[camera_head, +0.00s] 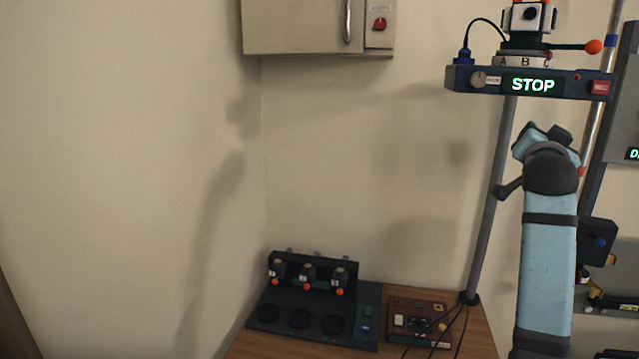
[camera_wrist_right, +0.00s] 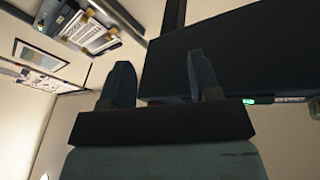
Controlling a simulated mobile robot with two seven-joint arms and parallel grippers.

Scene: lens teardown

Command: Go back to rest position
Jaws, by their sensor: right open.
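My right arm shows in the head view, a light blue link reaching up on the right side. My left gripper is not in the head view.
A shelf panel reading STOP (camera_head: 532,85) stands on a grey pole (camera_head: 491,200), close above my right arm. A black device with three round pads (camera_head: 312,318) and a red control box (camera_head: 418,322) sit on the wooden table (camera_head: 478,338). A wall cabinet (camera_head: 295,25) hangs above.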

